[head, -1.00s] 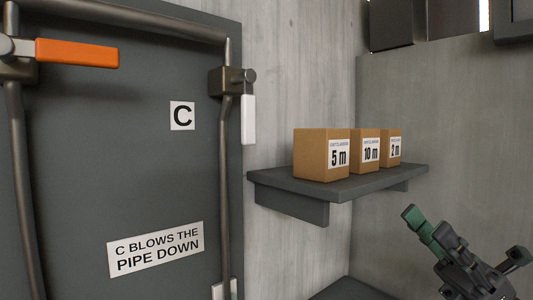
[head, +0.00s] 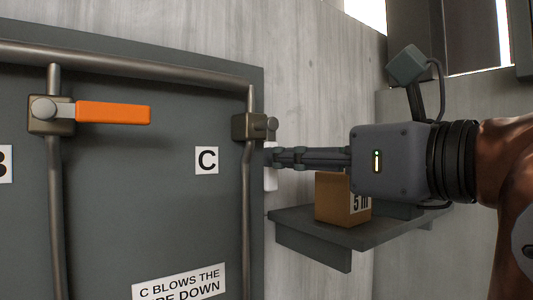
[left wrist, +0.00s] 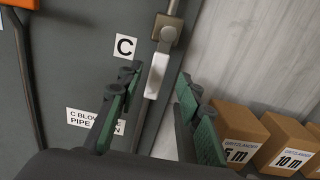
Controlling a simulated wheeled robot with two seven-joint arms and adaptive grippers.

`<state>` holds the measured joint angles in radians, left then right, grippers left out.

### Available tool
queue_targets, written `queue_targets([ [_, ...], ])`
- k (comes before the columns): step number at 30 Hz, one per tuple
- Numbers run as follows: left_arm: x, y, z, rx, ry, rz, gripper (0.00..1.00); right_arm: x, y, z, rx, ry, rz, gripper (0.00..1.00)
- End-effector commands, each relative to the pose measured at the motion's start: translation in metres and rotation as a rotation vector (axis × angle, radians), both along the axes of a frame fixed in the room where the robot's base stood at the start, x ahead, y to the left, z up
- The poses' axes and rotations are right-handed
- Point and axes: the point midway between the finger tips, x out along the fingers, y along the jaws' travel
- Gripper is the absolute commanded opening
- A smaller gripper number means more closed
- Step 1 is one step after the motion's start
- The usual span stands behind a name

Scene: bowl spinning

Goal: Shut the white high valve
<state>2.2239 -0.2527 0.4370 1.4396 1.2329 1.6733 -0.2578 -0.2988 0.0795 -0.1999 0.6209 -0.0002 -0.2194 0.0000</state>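The white high valve's handle (head: 270,180) hangs straight down from its dark valve body (head: 254,127), alongside the right-hand pipe by the C label. My left gripper (head: 272,157) is level with the handle in the head view, and its fingers hide part of it. In the left wrist view the white handle (left wrist: 157,76) shows between the two green-padded fingers (left wrist: 158,88), which are spread apart. I cannot tell whether either finger touches the handle. My right gripper is not in view.
An orange valve handle (head: 113,113) points right on the pipe to the left. A grey shelf (head: 312,232) with cardboard boxes (left wrist: 232,133) stands close below and right of the gripper. The C sign (head: 207,160) is on the dark panel.

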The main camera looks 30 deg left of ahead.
Motion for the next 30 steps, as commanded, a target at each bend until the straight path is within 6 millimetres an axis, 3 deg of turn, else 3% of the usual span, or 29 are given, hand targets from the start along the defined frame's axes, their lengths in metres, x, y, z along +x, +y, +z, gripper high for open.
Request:
queue_targets([
  [9,0.017,0.043,0.001,-0.001,-0.002,0.005,0.33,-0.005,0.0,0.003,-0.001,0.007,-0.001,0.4],
  [21,0.02,0.05,0.0,0.001,-0.002,0.006,0.33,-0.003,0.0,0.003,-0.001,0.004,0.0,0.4],
  [30,0.02,0.05,0.0,0.001,-0.002,0.005,0.13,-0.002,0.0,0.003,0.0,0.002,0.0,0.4],
])
